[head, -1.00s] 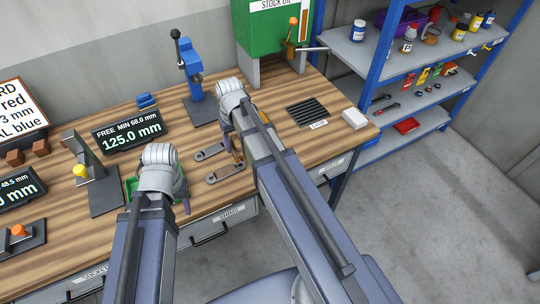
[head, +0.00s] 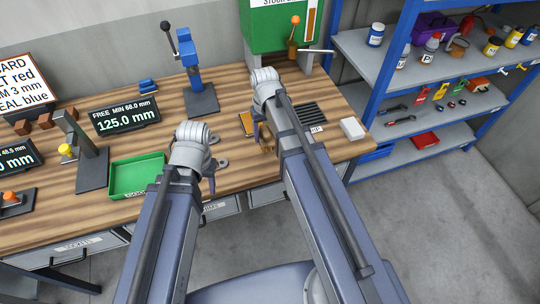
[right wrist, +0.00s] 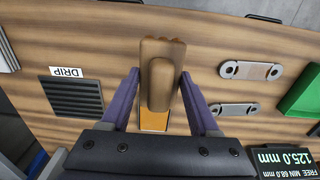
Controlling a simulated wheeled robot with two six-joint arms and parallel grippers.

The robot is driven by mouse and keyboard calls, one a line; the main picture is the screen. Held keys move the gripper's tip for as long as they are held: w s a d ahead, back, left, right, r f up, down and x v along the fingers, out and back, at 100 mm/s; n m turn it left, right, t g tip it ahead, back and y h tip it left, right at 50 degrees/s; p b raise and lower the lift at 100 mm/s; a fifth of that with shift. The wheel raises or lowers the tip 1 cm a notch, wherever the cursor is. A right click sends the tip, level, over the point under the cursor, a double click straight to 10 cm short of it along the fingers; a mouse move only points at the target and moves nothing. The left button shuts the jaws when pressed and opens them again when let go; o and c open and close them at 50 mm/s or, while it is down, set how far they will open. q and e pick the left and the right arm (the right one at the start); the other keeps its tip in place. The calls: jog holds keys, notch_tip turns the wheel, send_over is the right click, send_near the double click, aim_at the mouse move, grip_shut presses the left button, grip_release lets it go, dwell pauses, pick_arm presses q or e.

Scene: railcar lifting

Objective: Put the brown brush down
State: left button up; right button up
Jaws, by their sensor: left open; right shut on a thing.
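The brown brush (right wrist: 160,82) is between the fingers of my right gripper (right wrist: 159,78) in the right wrist view, with an orange patch (right wrist: 153,121) showing beside its near end. In the head view the brush (head: 268,144) shows as a small brown piece below my right gripper (head: 262,130), over the wooden bench (head: 120,220). I cannot tell whether the brush touches the bench top. My left gripper (head: 210,178) is open and empty, between the green tray (head: 118,192) and the right gripper; its wrist partly hides its fingers.
Two metal links (right wrist: 252,70) lie beside the brush. The dark drip grate (right wrist: 73,97) is on its other side. A blue press (head: 195,75) stands behind, and a white block (head: 352,128) sits near the bench's right end. A blue shelf rack (head: 385,85) stands at right.

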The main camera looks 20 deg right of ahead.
jog(key=shift+f+b, duration=4.8)
jog(key=shift+f, duration=0.15)
jog(key=shift+f, duration=0.1)
jog(key=o, duration=1.3)
notch_tip(320, 180, up, 12)
jog(key=p, duration=1.2)
jog(key=shift+r, duration=0.2)
jog(key=s+a+n, duration=0.1)
jog(key=s+a, duration=0.2)
jog(key=s, duration=0.1)
jog(key=s+a+n, duration=0.1)
jog(key=s+a, duration=0.3)
jog(key=s, duration=0.1)
jog(key=s+a+n+h, duration=0.1)
jog(key=s+a, duration=0.2)
jog(key=s, duration=0.2)
jog(key=shift+s+a, duration=0.15)
jog(key=shift+a, duration=0.05)
